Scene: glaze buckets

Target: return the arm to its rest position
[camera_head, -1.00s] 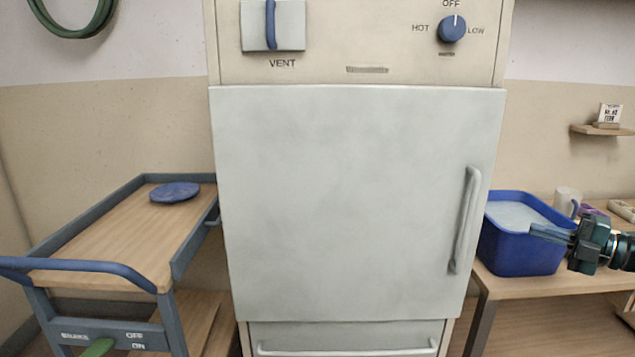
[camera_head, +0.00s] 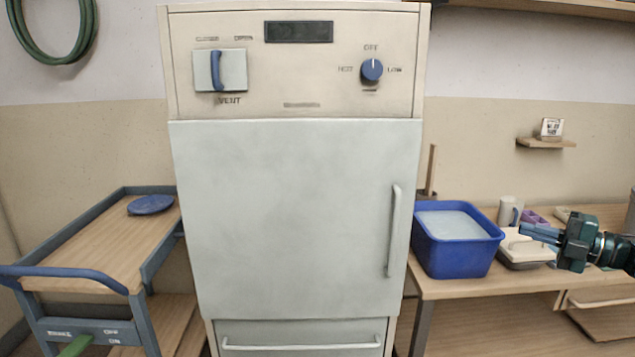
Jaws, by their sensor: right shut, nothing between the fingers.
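My right gripper (camera_head: 541,236) comes in from the right edge above the side table. Its fingers are together with nothing between them, pointing left, to the right of the blue bucket (camera_head: 455,262). It appears in front of a lidded white dish (camera_head: 523,259); whether they touch I cannot tell. My left gripper is not in view.
A tall kiln-like cabinet (camera_head: 290,210) with a closed door fills the middle. A wooden cart (camera_head: 95,250) with a blue plate (camera_head: 151,205) stands left. The side table (camera_head: 440,291) also holds a white mug (camera_head: 507,210). A small shelf (camera_head: 546,143) hangs on the right wall.

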